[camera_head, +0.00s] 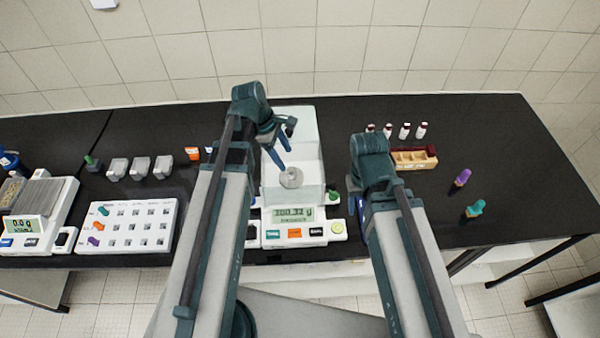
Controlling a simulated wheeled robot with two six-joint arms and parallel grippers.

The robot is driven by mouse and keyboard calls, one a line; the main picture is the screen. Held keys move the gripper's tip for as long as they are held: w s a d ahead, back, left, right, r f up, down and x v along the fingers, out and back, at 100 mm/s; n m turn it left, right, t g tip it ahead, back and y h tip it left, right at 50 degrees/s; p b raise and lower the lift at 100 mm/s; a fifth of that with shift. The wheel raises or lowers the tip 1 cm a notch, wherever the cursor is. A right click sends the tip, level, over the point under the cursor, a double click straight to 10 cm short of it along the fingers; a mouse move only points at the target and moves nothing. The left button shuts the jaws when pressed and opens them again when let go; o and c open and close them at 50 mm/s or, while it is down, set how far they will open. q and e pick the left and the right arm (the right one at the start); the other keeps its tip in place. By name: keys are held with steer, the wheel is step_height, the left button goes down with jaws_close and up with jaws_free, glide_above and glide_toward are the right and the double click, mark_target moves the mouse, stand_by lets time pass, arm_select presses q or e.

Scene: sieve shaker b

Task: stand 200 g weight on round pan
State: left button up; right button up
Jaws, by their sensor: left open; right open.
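The balance (312,234) stands mid-bench with a clear glass draft shield (305,128). Its lit display (293,214) shows a number in grams that looks like 200.32 or 300.32. A small grey round piece with a knob-like top (291,178) is inside the shield, apparently the weight on the round pan; weight and pan are hard to separate at this size. My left gripper (284,144) is open, its fingers above and behind that piece and apart from it. My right gripper (351,190) is mostly hidden behind its own arm, right of the balance.
A second balance (22,225) reading 0.0 g and a white tray with a grid of slots (130,226) are at left. Several grey blocks stand behind the tray. Red-capped vials (405,131) and a wooden rack (415,158) are at right, near purple and teal pieces (475,208).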

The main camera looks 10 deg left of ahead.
arm_select(q)
steer(key=s+d+m+y, duration=0.5)
steer(key=s+d+m, duration=0.6)
steer(key=m, duration=1)
steer(key=shift+s+d+f+g, duration=0.3)
steer(key=shift+d+f+g, duration=0.1)
steer(key=shift+d+f, duration=0.1)
steer(key=shift+s, duration=0.1)
arm_select(e)
steer(key=shift+s, duration=0.15)
